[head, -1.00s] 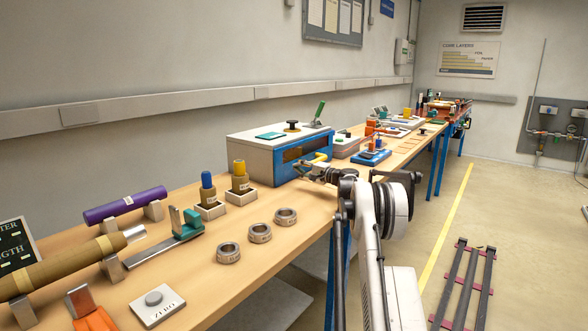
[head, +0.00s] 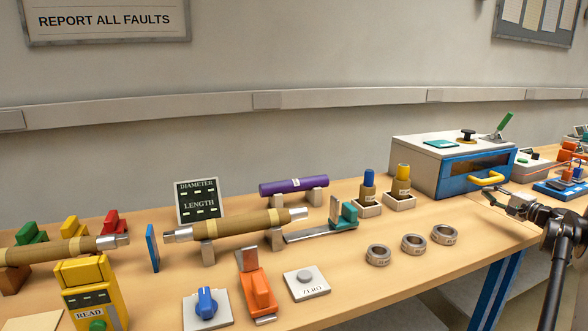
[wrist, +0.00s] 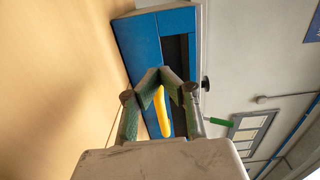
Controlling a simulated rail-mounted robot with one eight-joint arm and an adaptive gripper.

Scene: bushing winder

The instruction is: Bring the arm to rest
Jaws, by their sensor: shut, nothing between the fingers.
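My gripper (head: 488,194) is at the right of the head view, in front of the blue and grey box (head: 412,178) and close to its yellow handle (head: 487,180). In the wrist view the fingertips of my gripper (wrist: 160,72) meet, with nothing held between them. The yellow handle (wrist: 162,112) shows in the gap behind the tips, and I cannot tell how far beyond them it lies. My dark arm runs down the right edge of the head view.
The wooden bench (head: 345,262) holds three metal rings (head: 413,244), a blue-topped post (head: 369,178), a yellow-topped post (head: 402,180), a purple tube (head: 293,186) and a brown tube (head: 240,223). A yellow reader (head: 88,290) stands front left. Bench surface right of the rings is clear.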

